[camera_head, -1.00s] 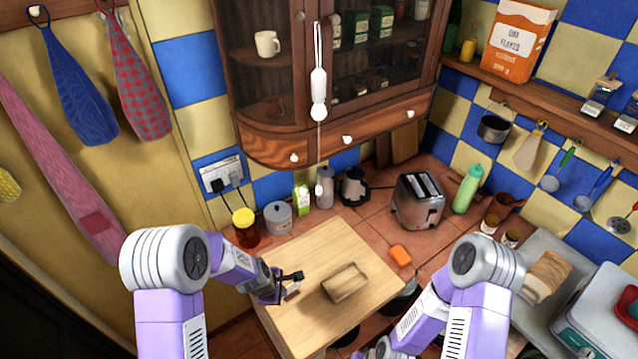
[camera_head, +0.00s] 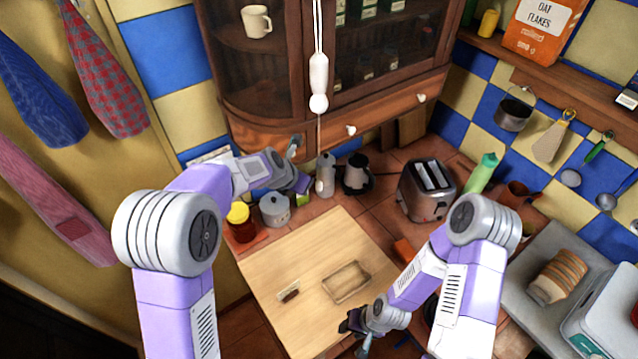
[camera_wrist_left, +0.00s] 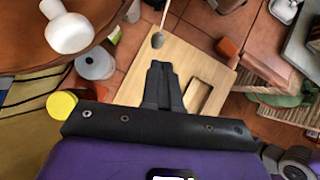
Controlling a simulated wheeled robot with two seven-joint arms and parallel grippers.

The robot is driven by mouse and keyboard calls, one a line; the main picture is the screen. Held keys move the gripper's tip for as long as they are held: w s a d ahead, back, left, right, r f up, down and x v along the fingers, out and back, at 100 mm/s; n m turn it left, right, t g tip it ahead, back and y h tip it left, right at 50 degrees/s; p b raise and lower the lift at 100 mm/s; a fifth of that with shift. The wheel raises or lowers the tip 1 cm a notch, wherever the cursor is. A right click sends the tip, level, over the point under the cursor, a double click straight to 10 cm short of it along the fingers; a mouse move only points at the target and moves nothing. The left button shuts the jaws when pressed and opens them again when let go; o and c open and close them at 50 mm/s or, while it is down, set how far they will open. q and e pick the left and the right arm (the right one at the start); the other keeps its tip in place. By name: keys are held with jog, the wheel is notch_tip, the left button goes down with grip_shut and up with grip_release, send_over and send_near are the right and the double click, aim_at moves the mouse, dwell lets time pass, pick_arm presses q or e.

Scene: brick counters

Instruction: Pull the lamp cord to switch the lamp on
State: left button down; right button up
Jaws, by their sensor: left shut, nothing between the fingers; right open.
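The white lamp (camera_head: 318,72) hangs in front of the wooden cabinet with its round bulb at the lower end. Its thin cord (camera_head: 318,132) hangs straight below the bulb. In the left wrist view the lamp (camera_wrist_left: 69,32) is at upper left, and the cord (camera_wrist_left: 164,14) ends in a dark grey knob (camera_wrist_left: 157,40). My left gripper (camera_wrist_left: 158,66) is shut and empty; the knob shows just beyond its fingertips, apart from them in the picture. In the head view this gripper (camera_head: 303,184) is left of the cord, partly hidden by its own wrist. My right gripper (camera_head: 353,336) is open and empty, low by the table's front.
A wooden table (camera_head: 290,250) holds a shallow wooden tray (camera_head: 347,282) and a small brush-like thing (camera_head: 289,294). A grey canister (camera_head: 325,176), a yellow-lidded jar (camera_head: 240,222) and a toaster (camera_head: 428,190) stand behind. The cabinet drawer (camera_head: 385,113) is close behind the lamp.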

aim_at(317, 186)
pick_arm(q)
jog(key=b+x, duration=0.2)
jog(key=x, duration=0.1)
jog(key=b+x, duration=0.2)
jog(key=x, duration=0.2)
jog(key=shift+w+a+f, duration=0.1)
jog(key=shift+w+a, duration=0.1)
jog(key=shift+d+f, duration=0.1)
jog(key=shift+d, duration=0.05)
jog(key=shift+s+a+r, duration=0.25)
jog(key=shift+s+a, duration=0.2)
jog(key=shift+s, duration=0.1)
jog(key=shift+s+a+r, duration=0.2)
jog(key=shift+s+a, duration=0.25)
jog(key=shift+s, duration=0.1)
